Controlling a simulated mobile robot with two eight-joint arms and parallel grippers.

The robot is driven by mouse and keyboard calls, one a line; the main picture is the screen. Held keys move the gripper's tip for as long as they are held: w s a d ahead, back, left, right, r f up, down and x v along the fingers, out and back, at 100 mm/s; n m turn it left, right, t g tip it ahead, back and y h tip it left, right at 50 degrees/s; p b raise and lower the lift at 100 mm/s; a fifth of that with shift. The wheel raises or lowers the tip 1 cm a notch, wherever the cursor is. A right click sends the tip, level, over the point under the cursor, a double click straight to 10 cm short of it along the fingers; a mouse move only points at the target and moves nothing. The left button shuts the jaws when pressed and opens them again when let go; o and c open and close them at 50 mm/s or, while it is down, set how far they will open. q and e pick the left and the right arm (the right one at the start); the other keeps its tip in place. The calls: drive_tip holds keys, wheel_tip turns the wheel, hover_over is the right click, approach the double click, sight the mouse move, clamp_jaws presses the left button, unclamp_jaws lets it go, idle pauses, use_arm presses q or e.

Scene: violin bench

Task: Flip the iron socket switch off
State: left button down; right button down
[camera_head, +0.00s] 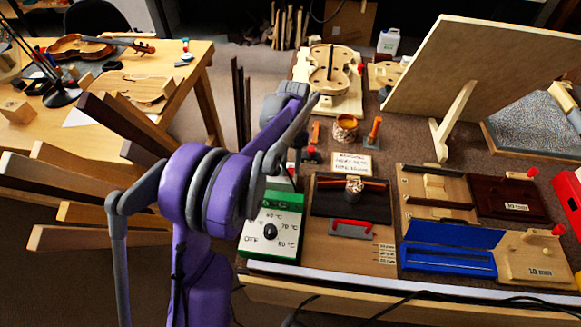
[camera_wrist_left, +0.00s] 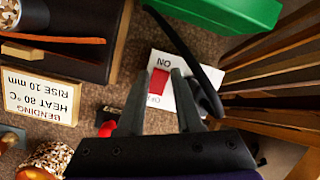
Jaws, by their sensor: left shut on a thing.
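The socket switch is a white plate (camera_wrist_left: 186,92) with a red rocker (camera_wrist_left: 158,83), marked ON at one end and with partly covered lettering at the other. It lies on the brown bench top in the left wrist view. My left gripper (camera_wrist_left: 157,74) is shut on the red rocker, with one dark finger on each side of it. I cannot tell which way the rocker is tipped. In the head view my purple left arm hides the switch and the fingertips. My right gripper is not in view.
A green-and-white dial box (camera_head: 270,222) stands just in front of the switch area. A bending card (camera_head: 353,163) and a dark board (camera_head: 330,203) lie to its right. A black cable (camera_wrist_left: 185,45) runs beside the switch. Wooden strips (camera_head: 95,205) stick out at the left.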

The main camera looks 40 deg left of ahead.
sight(292, 167)
use_arm(q)
drive_tip(key=c, duration=0.9)
unclamp_jaws()
drive_tip(key=shift+o, duration=0.2)
drive_tip(key=shift+r, duration=0.1)
drive_tip(key=p+v, duration=0.1)
drive_tip(key=v, duration=0.9)
drive_tip(key=shift+r, duration=0.3)
drive_tip(key=shift+a, duration=0.1)
